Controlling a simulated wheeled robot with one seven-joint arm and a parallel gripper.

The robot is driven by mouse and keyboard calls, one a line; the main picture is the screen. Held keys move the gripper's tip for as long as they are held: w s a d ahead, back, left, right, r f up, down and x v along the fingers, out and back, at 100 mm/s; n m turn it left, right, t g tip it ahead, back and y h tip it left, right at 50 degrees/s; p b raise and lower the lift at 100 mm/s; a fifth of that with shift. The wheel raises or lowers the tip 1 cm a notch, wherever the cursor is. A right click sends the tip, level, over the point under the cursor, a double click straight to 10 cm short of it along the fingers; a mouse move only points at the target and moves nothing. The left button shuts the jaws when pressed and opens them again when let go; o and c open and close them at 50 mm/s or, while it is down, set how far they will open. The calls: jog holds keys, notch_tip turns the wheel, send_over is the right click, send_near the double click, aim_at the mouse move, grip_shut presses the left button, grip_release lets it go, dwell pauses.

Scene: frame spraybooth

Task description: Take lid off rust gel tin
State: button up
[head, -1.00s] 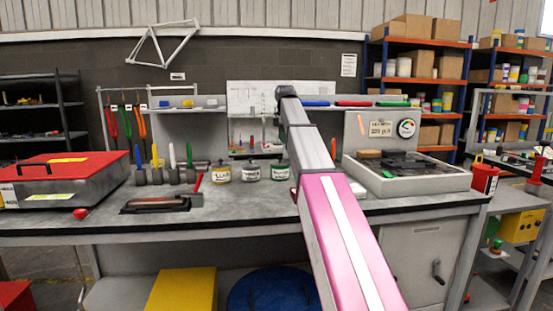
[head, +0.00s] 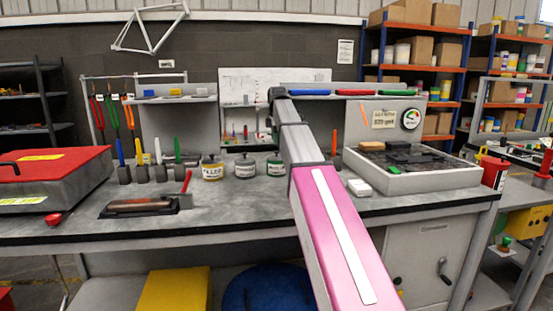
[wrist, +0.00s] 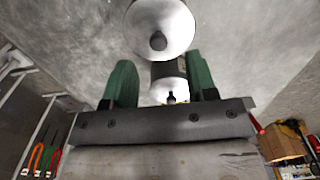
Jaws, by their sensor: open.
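I cannot read which one is the rust gel. The green-labelled tin is close beside my arm. In the wrist view my gripper (wrist: 160,68) has its two green fingers apart, with nothing held. A pale lid with a dark knob (wrist: 169,93) shows between the fingers. A larger-looking pale lid (wrist: 160,28) is beyond the fingertips. My gripper is hidden in the head view.
Upright-handled tools (head: 140,170) stand left of the tins, with a dark tray-like block (head: 138,207) in front. A red-lidded case (head: 50,175) is at the left. A grey open-topped unit (head: 415,178) and a small white block (head: 359,188) are at the right. The front bench strip is mostly clear.

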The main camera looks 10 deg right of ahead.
aim_at(277, 155)
notch_tip(277, 155, down, 5)
jog(key=shift+w+a+f, duration=0.1)
jog(key=shift+a, duration=0.05)
grip_shut()
